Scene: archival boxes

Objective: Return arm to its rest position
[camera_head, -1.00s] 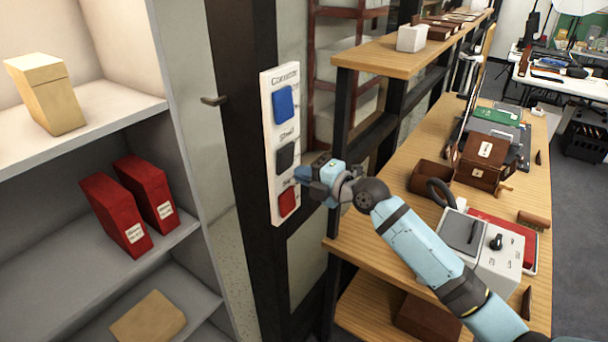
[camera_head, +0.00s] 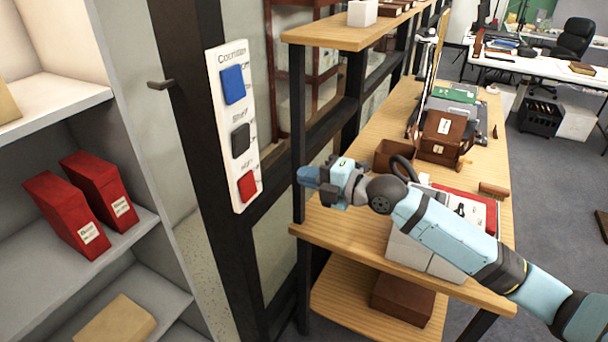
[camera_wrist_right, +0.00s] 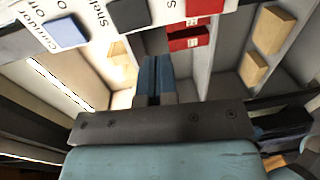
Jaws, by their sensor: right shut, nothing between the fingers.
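My right arm (camera_head: 445,232) comes in from the lower right in the head view. Its gripper (camera_head: 309,175) is shut and empty, with its blue fingertips pointing left. It is in front of the wooden shelf unit, to the right of the white switch panel (camera_head: 247,150) and apart from it in the picture. The panel carries a blue switch (camera_head: 233,85), a black switch (camera_head: 240,138) and a red switch (camera_head: 247,185). In the right wrist view the shut fingers (camera_wrist_right: 155,82) point toward shelving, with the panel along the top edge. My left gripper is out of view.
A white shelf unit with red archival boxes (camera_head: 65,210) and a tan box (camera_head: 117,325) stands at the left. A dark door frame with a handle (camera_head: 160,85) is beside it. The wooden counter (camera_head: 345,232) holds brown boxes (camera_head: 440,133).

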